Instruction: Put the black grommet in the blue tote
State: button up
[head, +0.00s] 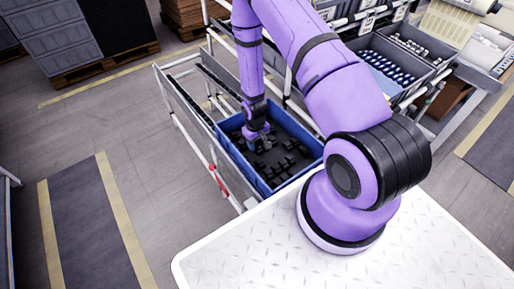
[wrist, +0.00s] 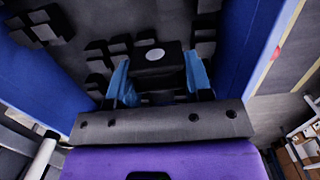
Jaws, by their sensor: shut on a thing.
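My gripper (head: 258,135) reaches down into the blue tote (head: 238,165) in the head view. In the wrist view its two blue fingers (wrist: 157,77) are shut on a black block-shaped piece, the black grommet (wrist: 150,66), which has a pale round spot on it. The tote's blue walls (wrist: 245,45) rise on both sides of the gripper there. Several similar black pieces (wrist: 100,48) lie on the tote's floor around the held one. I cannot tell whether the held grommet touches the floor or the other pieces.
The tote sits in a metal-framed rack beside my white base. Grey bins (head: 392,68) with small blue-and-white parts stand on the rack to the right. Grey crates (head: 62,35) on a pallet stand at the far left. The floor at left is clear.

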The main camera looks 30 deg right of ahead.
aim_at(257, 148)
jog(key=shift+s+f, duration=0.1)
jog(key=shift+f, duration=1.55)
jog(key=shift+f, duration=0.2)
jog(key=o, duration=0.9)
